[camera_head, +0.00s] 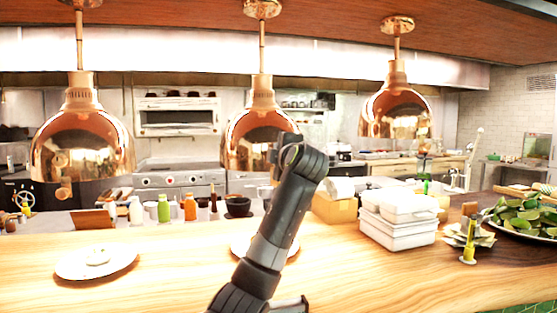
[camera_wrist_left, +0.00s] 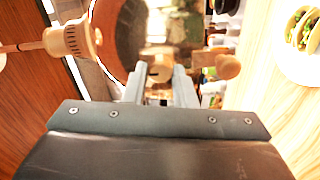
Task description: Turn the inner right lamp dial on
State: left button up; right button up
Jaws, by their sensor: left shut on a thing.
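Three copper dome lamps hang in a row in the head view: a left lamp (camera_head: 82,145), a middle lamp (camera_head: 243,140) and a right lamp (camera_head: 395,105). My arm rises in front of the middle lamp and hides its right side; my left gripper's fingertips are hidden there. In the left wrist view a copper lamp (camera_wrist_left: 125,30) fills the upper middle. My left gripper (camera_wrist_left: 159,76) has its fingers on both sides of a small dial (camera_wrist_left: 160,71) on the dome, shut on it. A rounded knob (camera_wrist_left: 228,67) sticks out to the right. The dial's setting is unclear.
A wooden counter (camera_head: 390,285) runs below the lamps. It bears a plate (camera_head: 75,265) at the left, white containers (camera_head: 398,225), a plate of green leaves (camera_head: 522,218) and several bottles behind. A taco plate (camera_wrist_left: 300,62) shows in the left wrist view.

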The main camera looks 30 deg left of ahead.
dwell(0.3)
pick_arm(q)
jog(key=o, duration=1)
jog(key=b+v, duration=0.4)
jog(key=v, duration=1.3)
jog(key=shift+s+d+f, duration=0.1)
jog(key=shift+s+d, duration=0.05)
